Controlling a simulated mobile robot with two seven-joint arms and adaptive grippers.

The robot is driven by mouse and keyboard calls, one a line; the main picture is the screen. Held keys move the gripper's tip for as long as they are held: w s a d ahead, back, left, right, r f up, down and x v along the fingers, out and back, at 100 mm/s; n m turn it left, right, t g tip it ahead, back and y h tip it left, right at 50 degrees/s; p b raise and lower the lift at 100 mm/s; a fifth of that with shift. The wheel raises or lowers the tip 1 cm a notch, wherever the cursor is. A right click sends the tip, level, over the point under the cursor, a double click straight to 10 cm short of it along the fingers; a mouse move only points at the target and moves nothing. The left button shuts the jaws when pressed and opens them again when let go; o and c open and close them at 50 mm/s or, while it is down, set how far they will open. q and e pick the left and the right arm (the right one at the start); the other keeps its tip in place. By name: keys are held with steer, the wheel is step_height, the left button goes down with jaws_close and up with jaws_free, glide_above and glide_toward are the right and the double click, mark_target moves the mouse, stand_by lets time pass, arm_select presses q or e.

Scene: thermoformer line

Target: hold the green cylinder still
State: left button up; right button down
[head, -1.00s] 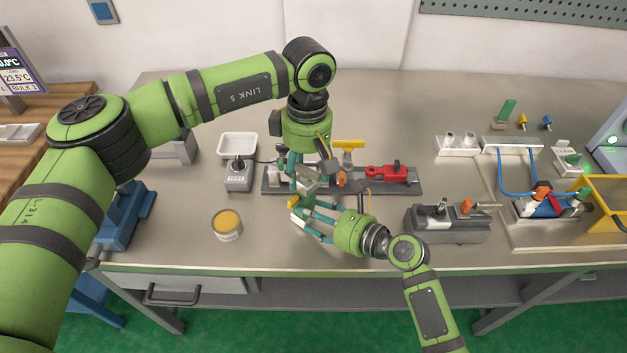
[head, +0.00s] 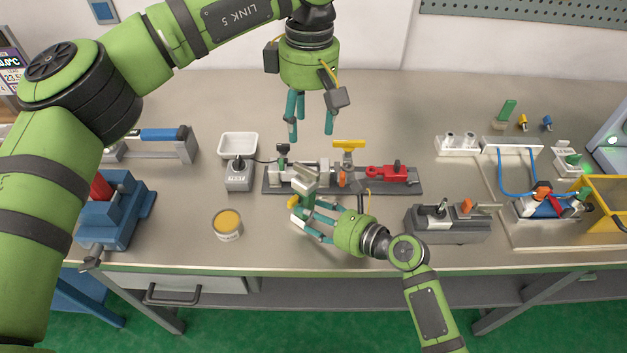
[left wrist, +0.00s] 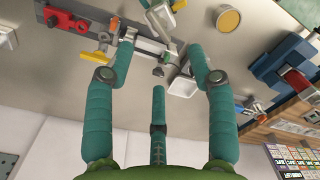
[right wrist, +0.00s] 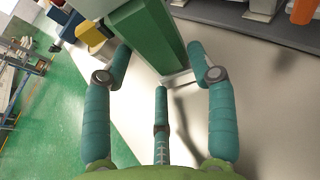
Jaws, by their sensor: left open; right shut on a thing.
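The green cylinder (right wrist: 160,40) shows in the right wrist view as a long green body with flat-looking sides, between my right fingers. In the head view its pale grey-green upper part (head: 304,180) stands tilted above my right gripper (head: 303,218). My right gripper is shut on it, just in front of the dark fixture rail; the fingers hide part of it. I cannot tell whether its lower end touches the table. My left gripper (head: 310,128) is open and empty, above and behind the cylinder, apart from it. Its spread fingers also show in the left wrist view (left wrist: 160,80).
Behind the cylinder lies the fixture rail (head: 405,187) with a red clamp (head: 387,173) and a yellow-handled clamp (head: 348,146). A grey test box (head: 238,180) and a yellow-topped tin (head: 227,225) stand left. A grey block fixture (head: 447,224) stands right.

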mark_target(306, 168)
arm_select(q)
steer(key=shift+f, duration=0.15)
steer(key=c, duration=0.4)
arm_select(e)
steer(key=shift+f, duration=0.2)
steer(key=shift+d, duration=0.1)
arm_select(q)
steer(key=shift+n+g, duration=0.3)
steer(key=shift+n, duration=0.2)
steer(key=f, duration=1)
steer(key=shift+w+a+f, duration=0.15)
steer(key=shift+a+f, duration=0.1)
steer(key=shift+f, duration=0.1)
steer(key=shift+c, duration=0.2)
arm_select(e)
steer(key=shift+r, duration=0.1)
arm_select(q)
steer(key=shift+a+f, duration=0.1)
steer(key=shift+f, duration=0.45)
arm_select(e)
steer(key=shift+s, duration=0.15)
arm_select(q)
steer(key=shift+f, duration=0.1)
arm_select(e)
steer(key=shift+w, duration=0.2)
arm_select(q)
jaws_close()
arm_select(e)
steer(key=shift+d, duration=0.1)
steer(key=shift+w, duration=0.15)
